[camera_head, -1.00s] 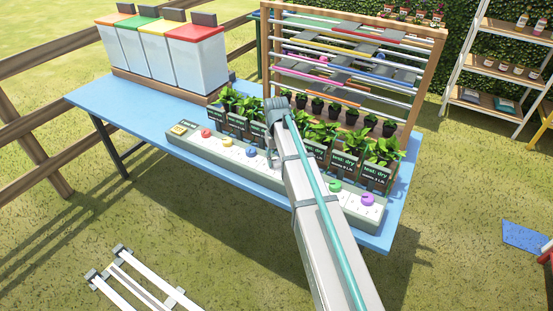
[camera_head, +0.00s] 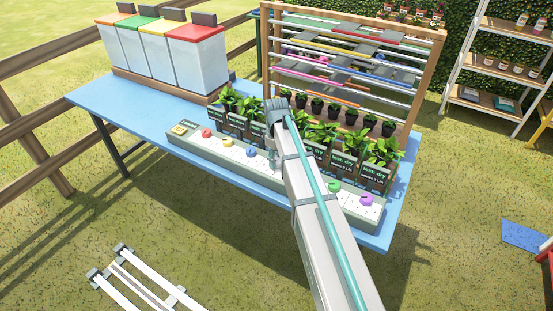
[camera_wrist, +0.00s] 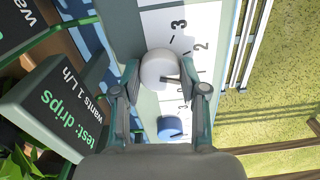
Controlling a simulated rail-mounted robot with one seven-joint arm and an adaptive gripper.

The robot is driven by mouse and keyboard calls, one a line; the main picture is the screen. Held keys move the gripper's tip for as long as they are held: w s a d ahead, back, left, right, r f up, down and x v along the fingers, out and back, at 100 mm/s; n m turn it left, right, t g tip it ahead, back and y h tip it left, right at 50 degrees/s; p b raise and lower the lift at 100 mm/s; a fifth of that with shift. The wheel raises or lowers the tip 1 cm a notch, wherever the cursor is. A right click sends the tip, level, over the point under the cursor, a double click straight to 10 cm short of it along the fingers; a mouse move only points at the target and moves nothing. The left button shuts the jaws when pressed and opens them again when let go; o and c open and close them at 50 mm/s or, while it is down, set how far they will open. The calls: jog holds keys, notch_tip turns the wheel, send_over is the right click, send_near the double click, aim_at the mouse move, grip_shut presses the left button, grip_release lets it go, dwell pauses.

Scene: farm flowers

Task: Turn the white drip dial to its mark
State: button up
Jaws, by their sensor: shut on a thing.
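The white drip dial (camera_wrist: 160,69) sits on the pale control strip (camera_wrist: 201,20) in the wrist view. My gripper (camera_wrist: 166,84) is around it, one finger on each side, shut on it. A dark pointer line on the dial points to the right, between printed numbers; the 2 and 3 show above it. I cannot tell which mark is its target. In the head view my gripper (camera_head: 272,160) reaches down at the strip, and my arm hides the white dial.
A blue dial (camera_wrist: 170,127) is just below the white one in the wrist view. A sign reading "test: drips, wants 1 L/h" (camera_wrist: 62,108) stands close on the left. Potted plants (camera_head: 384,150) line the strip's far side on the blue table (camera_head: 160,107).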

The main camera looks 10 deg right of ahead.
dwell(0.4)
jog(key=o, duration=1.1)
jog(key=shift+o, duration=0.2)
notch_tip(320, 180, up, 12)
